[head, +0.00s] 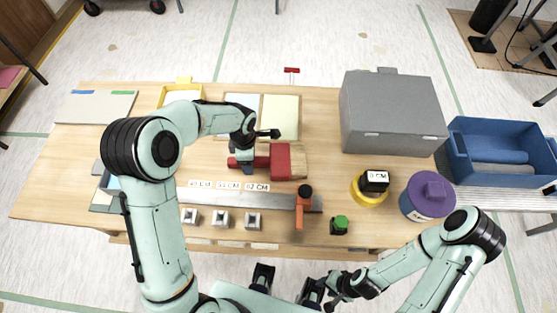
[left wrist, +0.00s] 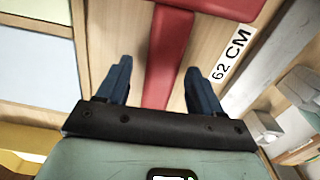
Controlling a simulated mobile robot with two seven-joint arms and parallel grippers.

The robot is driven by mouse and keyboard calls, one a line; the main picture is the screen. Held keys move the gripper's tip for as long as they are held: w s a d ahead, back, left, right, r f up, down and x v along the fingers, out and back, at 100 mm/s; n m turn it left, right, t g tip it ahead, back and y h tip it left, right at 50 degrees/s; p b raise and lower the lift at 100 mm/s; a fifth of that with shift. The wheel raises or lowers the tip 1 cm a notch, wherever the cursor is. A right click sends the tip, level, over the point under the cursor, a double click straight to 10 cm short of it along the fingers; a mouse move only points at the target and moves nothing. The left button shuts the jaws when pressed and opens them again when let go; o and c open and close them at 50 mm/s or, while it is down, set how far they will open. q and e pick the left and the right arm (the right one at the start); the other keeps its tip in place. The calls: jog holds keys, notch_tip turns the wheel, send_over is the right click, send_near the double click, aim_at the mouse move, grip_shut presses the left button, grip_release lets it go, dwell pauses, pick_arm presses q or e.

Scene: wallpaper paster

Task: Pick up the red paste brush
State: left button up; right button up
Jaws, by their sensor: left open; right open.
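The red paste brush (head: 281,161) lies flat on the wooden table, its red handle pointing left and its pale bristles to the right. My left gripper (head: 244,166) is over the handle. In the left wrist view the open blue fingers of that gripper (left wrist: 158,88) are on either side of the red handle (left wrist: 163,65), with gaps to it on both sides. The wide red head is beyond the fingertips. How high the fingers are above the table is hard to tell. My right gripper (head: 333,295) is open and empty in front of the table's near edge.
A metal ruler (head: 235,199) with an orange-handled tool (head: 302,208) lies in front of the brush. A grey box (head: 392,112), yellow tape measure (head: 371,186), green-capped item (head: 340,224) and purple-lidded bucket (head: 427,195) are to the right. Small metal cubes (head: 221,219) line the near edge.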

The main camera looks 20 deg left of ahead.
pick_arm(q)
jog(key=c, duration=1.1)
jog(key=shift+o, duration=0.2)
notch_tip(320, 180, up, 20)
jog(key=p, duration=0.1)
jog(key=shift+p, duration=0.35)
jog(key=shift+o, duration=1.4)
grip_shut()
